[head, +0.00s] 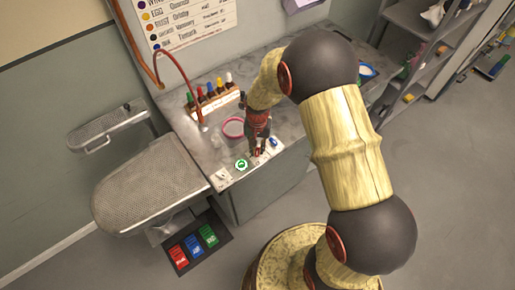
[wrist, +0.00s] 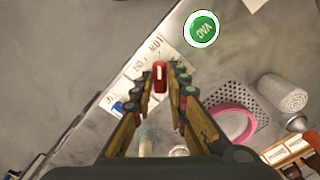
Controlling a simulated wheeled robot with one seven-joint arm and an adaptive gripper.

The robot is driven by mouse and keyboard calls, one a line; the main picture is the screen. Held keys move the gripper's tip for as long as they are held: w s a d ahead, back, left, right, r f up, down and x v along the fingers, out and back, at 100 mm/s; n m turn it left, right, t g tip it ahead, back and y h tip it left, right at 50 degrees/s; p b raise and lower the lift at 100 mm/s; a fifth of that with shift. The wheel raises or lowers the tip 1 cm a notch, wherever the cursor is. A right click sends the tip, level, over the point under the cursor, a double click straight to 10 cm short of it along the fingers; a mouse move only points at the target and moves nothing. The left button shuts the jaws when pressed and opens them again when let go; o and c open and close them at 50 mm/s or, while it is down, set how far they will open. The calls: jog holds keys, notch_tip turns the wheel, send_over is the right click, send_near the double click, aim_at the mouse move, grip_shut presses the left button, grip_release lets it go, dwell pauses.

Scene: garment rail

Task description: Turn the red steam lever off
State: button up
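The red steam lever (wrist: 160,76) shows in the wrist view as a short upright red bar with a pale stripe, on a white labelled plate (wrist: 140,67). My gripper (wrist: 163,82) is partly open, with one fingertip on each side of the lever in the picture. Narrow gaps show between lever and fingers; I cannot tell how far above it the fingertips are. In the head view my gripper (head: 257,151) points down at the table's front edge, and the lever is hidden there.
A green VAC button (wrist: 202,28) and a blue control (wrist: 120,107) flank the lever. A pink ring (wrist: 236,122), a perforated plate (wrist: 236,98) and a rolled cloth (wrist: 280,93) lie nearby. In the head view, an ironing board (head: 150,185) stands left and coloured pedals (head: 194,246) lie below.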

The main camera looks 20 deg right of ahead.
grip_shut()
jog(key=shift+n, duration=0.3)
jog(key=n, duration=0.4)
jog(key=shift+p, duration=0.35)
jog(key=shift+n, duration=2.2)
jog(key=shift+o, duration=1.9)
grip_release()
jog(key=shift+o, duration=0.6)
